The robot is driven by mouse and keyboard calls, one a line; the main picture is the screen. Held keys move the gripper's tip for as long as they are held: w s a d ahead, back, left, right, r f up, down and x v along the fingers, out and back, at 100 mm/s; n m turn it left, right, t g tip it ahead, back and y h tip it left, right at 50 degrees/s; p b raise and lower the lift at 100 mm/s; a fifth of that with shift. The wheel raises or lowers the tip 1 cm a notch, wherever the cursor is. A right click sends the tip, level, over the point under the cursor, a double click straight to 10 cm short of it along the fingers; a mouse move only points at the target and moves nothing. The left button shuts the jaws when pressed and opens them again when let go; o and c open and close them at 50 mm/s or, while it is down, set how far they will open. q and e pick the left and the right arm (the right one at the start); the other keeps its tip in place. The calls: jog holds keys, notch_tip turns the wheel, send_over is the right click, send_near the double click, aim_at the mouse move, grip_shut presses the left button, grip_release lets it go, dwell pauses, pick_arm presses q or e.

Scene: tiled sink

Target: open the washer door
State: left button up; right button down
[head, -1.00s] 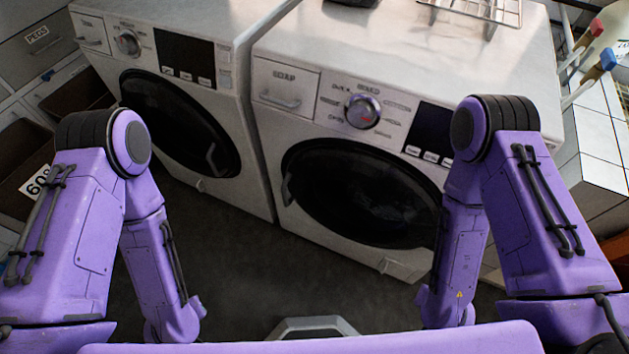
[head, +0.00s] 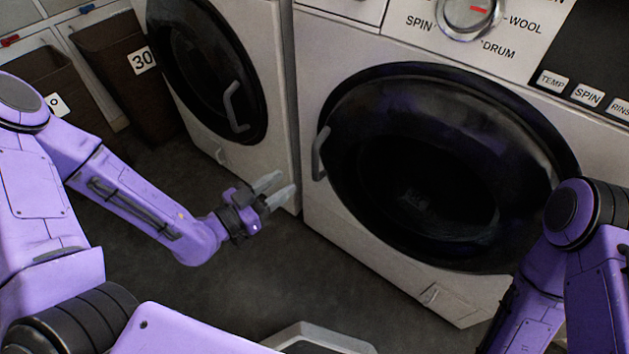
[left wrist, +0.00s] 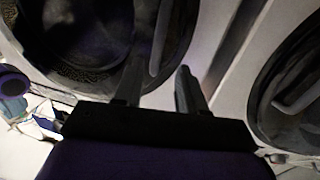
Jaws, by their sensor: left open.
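Two white front-loading machines stand side by side, each with a round black door that looks shut. The nearer right machine's door (head: 430,170) has a grey handle (head: 319,153) on its left rim. The left machine's door (head: 200,70) has a grey handle (head: 235,105) on its right side. Which one is the washer I cannot tell for sure. My left gripper (head: 281,188) is open and empty, below and left of the right machine's handle and apart from it. Its fingers also show in the left wrist view (left wrist: 162,85), with both doors beyond them. My right gripper is out of view.
Dark bins (head: 125,80) stand at the far left. The right machine's dial (head: 468,12) and buttons (head: 587,96) are at the top. Dark floor (head: 240,290) is clear in front of the machines. My right arm is near the right machine's lower right.

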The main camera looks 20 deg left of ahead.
aim_at(313, 164)
pick_arm(q)
jog(key=b+x, duration=0.1)
jog(key=x, duration=0.9)
jog(key=shift+w+d+r+b, duration=0.15)
jog(key=shift+d+r+b, duration=0.05)
jog(key=shift+d+b, duration=0.1)
grip_shut()
